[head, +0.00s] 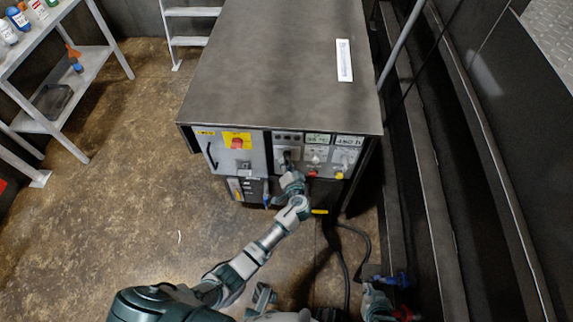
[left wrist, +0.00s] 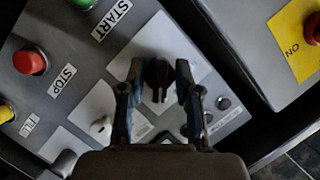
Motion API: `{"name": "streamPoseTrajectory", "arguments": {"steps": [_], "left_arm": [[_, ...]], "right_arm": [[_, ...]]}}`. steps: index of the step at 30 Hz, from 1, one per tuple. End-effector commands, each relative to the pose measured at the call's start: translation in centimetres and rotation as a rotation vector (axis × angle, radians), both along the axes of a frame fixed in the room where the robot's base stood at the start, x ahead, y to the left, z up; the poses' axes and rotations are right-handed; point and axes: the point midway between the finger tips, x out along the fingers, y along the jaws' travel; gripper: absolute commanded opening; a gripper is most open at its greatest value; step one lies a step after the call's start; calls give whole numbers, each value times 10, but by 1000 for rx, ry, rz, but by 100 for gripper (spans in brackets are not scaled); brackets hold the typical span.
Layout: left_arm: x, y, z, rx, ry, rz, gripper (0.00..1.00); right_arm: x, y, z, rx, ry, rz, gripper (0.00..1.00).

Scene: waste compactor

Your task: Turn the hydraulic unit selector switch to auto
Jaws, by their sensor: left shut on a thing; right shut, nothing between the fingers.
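The hydraulic unit (head: 285,60) is a dark cabinet with a control panel on its front. A black selector switch (left wrist: 157,75) sits on a pale plate in the left wrist view. My left gripper (head: 287,165) is at the panel; in the left wrist view its two fingers (left wrist: 157,92) stand either side of the switch and are shut on it. The switch's position label cannot be read, and in the head view my gripper hides the switch. My right gripper (head: 374,292) is low at the right in the head view, away from the panel, shut and empty.
A red switch on a yellow plate (head: 237,142) is left on the panel. A shelf (head: 85,62) stands left; floor between is clear.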

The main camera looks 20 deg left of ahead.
Motion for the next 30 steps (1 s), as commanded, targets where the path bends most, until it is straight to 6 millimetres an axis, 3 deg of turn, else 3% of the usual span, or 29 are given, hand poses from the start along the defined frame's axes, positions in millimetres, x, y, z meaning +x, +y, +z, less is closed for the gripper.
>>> {"name": "streamPoseTrajectory", "arguments": {"steps": [10,11,12,23,30], "left_arm": [[0,-3,-1,1,2,-7,0],[0,-3,-1,1,2,-7,35],[0,-3,-1,1,2,-7,39],[-4,-4,1,0,0,-4,39],[-41,-26,11,-3,2,-5,39]], "right_arm": [[1,0,0,1,-2,1,0],[1,0,-1,1,-2,1,0],[1,0,-1,1,-2,1,0],[1,0,0,1,-4,-1,0],[0,0,0,1,-4,0,0]]}}
